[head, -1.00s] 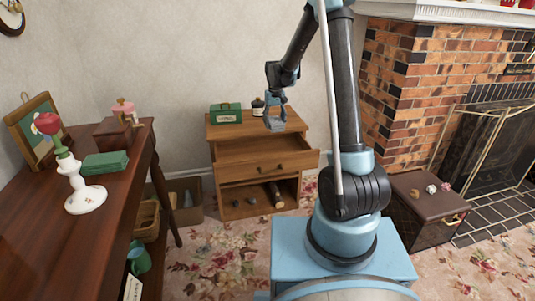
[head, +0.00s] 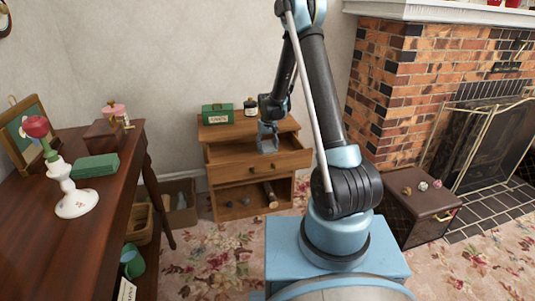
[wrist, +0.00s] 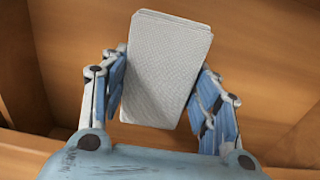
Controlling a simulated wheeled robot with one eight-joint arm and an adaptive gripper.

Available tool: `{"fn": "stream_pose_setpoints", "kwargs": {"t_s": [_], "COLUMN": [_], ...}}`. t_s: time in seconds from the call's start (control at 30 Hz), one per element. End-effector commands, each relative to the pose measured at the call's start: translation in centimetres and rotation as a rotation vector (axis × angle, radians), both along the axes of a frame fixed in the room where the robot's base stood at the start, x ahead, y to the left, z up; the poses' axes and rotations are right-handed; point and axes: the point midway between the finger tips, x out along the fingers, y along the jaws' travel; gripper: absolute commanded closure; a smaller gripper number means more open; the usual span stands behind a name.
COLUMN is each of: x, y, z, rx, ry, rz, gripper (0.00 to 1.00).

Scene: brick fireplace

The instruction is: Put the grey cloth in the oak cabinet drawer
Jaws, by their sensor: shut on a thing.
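The oak cabinet (head: 222,131) stands against the wall, with its top drawer (head: 285,161) pulled open. My gripper (head: 267,147) is at the open drawer, just in front of the cabinet top. In the wrist view my gripper (wrist: 160,100) is shut on the folded grey cloth (wrist: 166,68), with one finger along each side. Wooden boards of the drawer (wrist: 70,55) surround the cloth in that view. I cannot tell whether the cloth touches the drawer bottom. In the head view the cloth is not clearly visible behind the fingers.
A green box (head: 217,113) and a dark bottle (head: 250,106) stand on the cabinet top. Below is an open shelf with a log (head: 270,194). A dark wooden table (head: 70,215) is at left, a brown chest (head: 415,205) at right. Flowered carpet lies clear in front.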

Motion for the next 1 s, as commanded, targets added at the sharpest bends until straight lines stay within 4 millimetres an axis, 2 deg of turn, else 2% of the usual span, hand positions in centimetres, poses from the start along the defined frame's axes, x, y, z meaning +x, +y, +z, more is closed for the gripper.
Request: {"fn": "stream_pose_setpoints", "kwargs": {"t_s": [0.2, 0.57, 0.6, 0.67, 1.0], "x": [0.0, 0.0, 0.0, 0.0, 0.0], "y": [0.0, 0.1, 0.1, 0.1, 0.2], "z": [-2.5, -2.8, -2.7, -2.7, -2.7], "rx": [0.000, 0.000, 0.000, 0.000, 0.000], "ry": [0.000, 0.000, 0.000, 0.000, 0.000], "rz": [0.000, 0.001, 0.002, 0.002, 0.002], "gripper": [0.67, 0.67, 0.35, 0.24, 0.24]}}
